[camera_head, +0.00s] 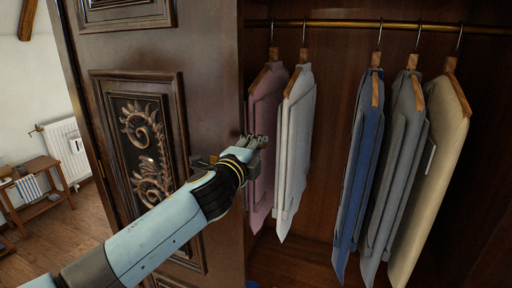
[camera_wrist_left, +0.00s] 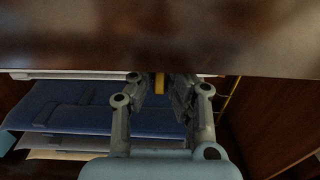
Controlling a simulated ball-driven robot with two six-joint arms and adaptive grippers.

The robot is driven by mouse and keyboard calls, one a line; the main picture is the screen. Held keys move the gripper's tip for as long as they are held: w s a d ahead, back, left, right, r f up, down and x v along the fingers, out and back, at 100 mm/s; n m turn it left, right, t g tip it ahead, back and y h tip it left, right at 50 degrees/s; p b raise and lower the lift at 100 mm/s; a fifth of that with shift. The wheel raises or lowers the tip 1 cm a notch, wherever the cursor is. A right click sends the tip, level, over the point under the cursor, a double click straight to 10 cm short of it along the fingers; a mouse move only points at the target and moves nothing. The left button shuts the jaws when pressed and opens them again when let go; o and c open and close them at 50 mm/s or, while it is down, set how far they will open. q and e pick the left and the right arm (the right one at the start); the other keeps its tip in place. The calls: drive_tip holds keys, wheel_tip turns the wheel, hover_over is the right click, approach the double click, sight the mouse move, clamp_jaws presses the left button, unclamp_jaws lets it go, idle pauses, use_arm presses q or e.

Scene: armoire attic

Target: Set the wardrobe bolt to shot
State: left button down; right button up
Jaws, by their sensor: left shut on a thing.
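The wardrobe door (camera_head: 215,60) is dark carved wood and stands open on the left. My left gripper (camera_head: 257,143) is at the door's free edge, in front of the open interior. In the left wrist view its fingers (camera_wrist_left: 160,88) are closed around a small brass-coloured piece, the wardrobe bolt (camera_wrist_left: 159,84), just under the dark wood panel. A small metal part (camera_head: 202,161) shows on the door beside my wrist, partly hidden. The bolt's far end and how far it is drawn out are hidden. My right gripper is not in view.
Several garments, including a pink one (camera_head: 264,165) and a blue one (camera_head: 359,165), hang from a brass rail (camera_head: 340,24) close behind my gripper. A radiator (camera_head: 67,150) and a small wooden table (camera_head: 38,165) stand at the far left.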

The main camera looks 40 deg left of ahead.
use_arm(q)
wheel_tip(320, 180, up, 2)
drive_tip(key=shift+w+r+p, duration=0.1)
drive_tip(key=shift+r+p, duration=0.15)
drive_tip(key=shift+p, duration=0.25)
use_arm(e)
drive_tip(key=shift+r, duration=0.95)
use_arm(q)
drive_tip(key=c, duration=1.3)
unclamp_jaws()
drive_tip(key=shift+f, duration=0.1)
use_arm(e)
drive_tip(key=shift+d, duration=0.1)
use_arm(q)
drive_tip(key=v, duration=1.2)
